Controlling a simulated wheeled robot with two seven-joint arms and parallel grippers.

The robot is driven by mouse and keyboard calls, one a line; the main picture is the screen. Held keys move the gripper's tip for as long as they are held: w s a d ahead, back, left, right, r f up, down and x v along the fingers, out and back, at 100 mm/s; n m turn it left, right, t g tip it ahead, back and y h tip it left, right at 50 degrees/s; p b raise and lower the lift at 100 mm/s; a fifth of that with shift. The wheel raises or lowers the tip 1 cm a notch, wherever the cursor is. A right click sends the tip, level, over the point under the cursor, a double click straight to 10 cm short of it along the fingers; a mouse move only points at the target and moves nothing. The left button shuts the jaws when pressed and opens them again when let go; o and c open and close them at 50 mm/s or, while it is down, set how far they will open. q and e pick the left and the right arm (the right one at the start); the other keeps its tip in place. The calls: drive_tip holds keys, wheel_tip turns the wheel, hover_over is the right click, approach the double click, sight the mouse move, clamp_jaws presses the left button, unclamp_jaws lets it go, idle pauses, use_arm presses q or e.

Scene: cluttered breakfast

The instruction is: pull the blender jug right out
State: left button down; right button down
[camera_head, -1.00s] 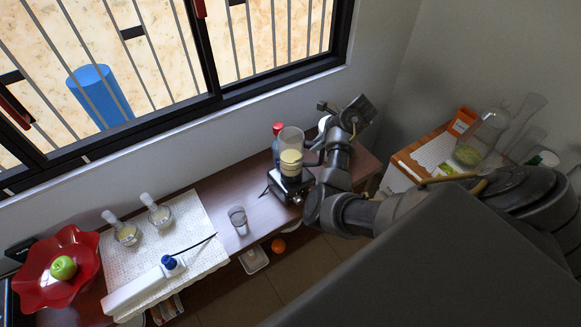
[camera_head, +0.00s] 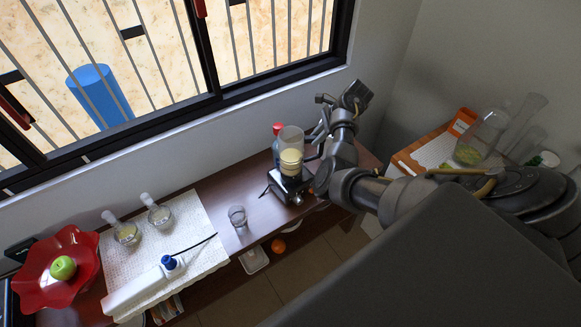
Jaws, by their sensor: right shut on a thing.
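The blender jug (camera_head: 291,142) is a clear cylinder with a pale, cream-coloured filling in its lower part. It stands upright on the dark blender base (camera_head: 290,187) on the brown counter, and I see no clear gap between them. My right gripper (camera_head: 313,146) is at the jug's right side, shut on the jug, probably at its handle; the wrist hides the exact contact. My left gripper is not in view.
A red-capped bottle (camera_head: 277,131) stands close behind the jug. A small glass (camera_head: 237,216) is to the left on the counter. A red bowl (camera_head: 85,268) holds a green apple. The window wall is close behind.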

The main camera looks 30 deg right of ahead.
drive_tip(key=shift+r, duration=0.5)
idle(0.3)
drive_tip(key=shift+d, duration=0.1)
